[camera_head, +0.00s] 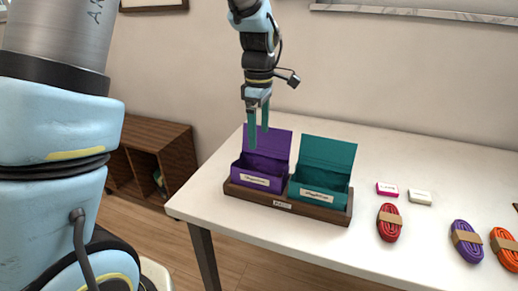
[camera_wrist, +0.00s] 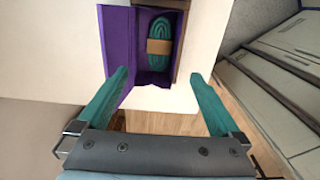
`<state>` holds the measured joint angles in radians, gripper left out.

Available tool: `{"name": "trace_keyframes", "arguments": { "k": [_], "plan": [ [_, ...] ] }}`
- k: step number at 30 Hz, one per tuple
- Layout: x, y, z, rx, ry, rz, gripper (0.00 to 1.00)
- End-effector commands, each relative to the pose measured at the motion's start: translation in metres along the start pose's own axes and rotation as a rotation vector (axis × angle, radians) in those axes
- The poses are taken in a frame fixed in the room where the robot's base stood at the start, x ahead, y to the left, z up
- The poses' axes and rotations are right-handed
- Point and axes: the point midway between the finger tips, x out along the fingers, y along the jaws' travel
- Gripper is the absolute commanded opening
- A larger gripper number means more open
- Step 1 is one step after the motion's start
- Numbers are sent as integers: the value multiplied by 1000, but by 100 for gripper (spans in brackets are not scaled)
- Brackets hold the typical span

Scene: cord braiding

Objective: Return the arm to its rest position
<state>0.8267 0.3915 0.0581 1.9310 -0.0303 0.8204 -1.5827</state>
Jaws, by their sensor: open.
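My gripper (camera_head: 258,128) is in the air above the purple box (camera_head: 261,167), with its two teal fingers pointing down. In the wrist view my gripper (camera_wrist: 160,95) is open, with nothing between its fingers. The purple box's lid stands open; the wrist view also shows the box (camera_wrist: 127,50) from above. A teal cord bundle (camera_wrist: 160,45) with a tan band lies inside it. The teal box (camera_head: 320,183) stands to the right with its lid open; its inside is mostly hidden.
Both boxes sit in a wooden tray (camera_head: 284,206) on the white table (camera_head: 380,250). A red bundle (camera_head: 389,222), a purple bundle (camera_head: 466,241), an orange bundle (camera_head: 505,248), a pink block (camera_head: 387,189) and a white block (camera_head: 420,197) lie to the right. A wooden shelf (camera_head: 150,150) stands left.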

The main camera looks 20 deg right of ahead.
Motion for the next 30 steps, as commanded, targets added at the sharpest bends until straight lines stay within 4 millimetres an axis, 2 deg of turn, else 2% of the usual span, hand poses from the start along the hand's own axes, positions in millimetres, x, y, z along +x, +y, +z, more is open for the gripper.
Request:
{"name": "trace_keyframes", "arguments": {
  "k": [3, 7, 13, 16, 20, 23, 27, 30],
  "plan": [
    [-20, 1, 0, 1, 0, 4, 100],
    [-34, 0, 0, 1, 0, 2, 100],
    [-41, 0, -1, 1, 0, 0, 100],
    [-39, -5, -11, 22, 0, 3, 100],
    [-30, -26, -52, 124, 1, 18, 100],
    [-20, -58, -94, 256, 8, 37, 100],
    [-4, -112, -144, 466, 34, 63, 100],
    [6, -152, -169, 612, 61, 73, 100]
  ]
}}
